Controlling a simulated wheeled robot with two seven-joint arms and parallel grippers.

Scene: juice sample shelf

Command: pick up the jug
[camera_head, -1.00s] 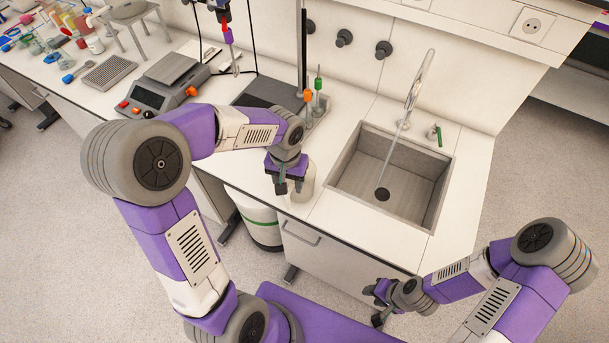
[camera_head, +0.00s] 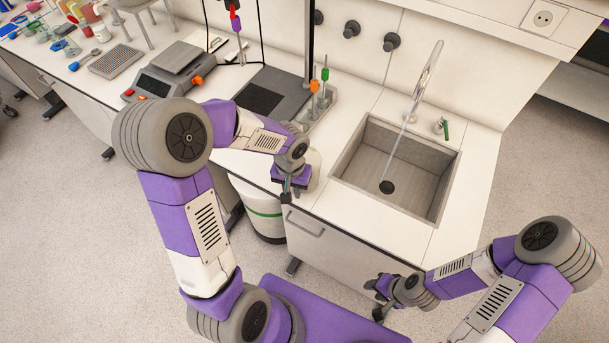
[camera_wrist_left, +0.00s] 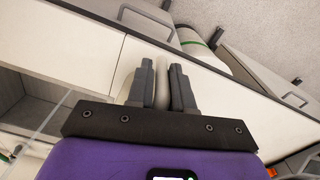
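The jug (camera_head: 314,168) is a whitish container on the counter, left of the sink and near the front edge. My left gripper (camera_head: 291,191) is in front of it and hides part of it in the head view. In the left wrist view, the two dark fingers of my left gripper (camera_wrist_left: 161,88) stand close on either side of a narrow pale upright part of the jug (camera_wrist_left: 161,92), which looks like its handle. They appear shut on it. The jug's base is hidden. My right gripper (camera_head: 380,296) is low at the right, away from the counter; its fingers are too small to read.
The sink (camera_head: 430,165) with its tap (camera_head: 424,80) lies right of the jug. A small rack with green- and orange-topped tools (camera_head: 318,105) and a balance (camera_head: 165,75) stand behind and left. A white bin with a green stripe (camera_head: 262,213) stands under the counter.

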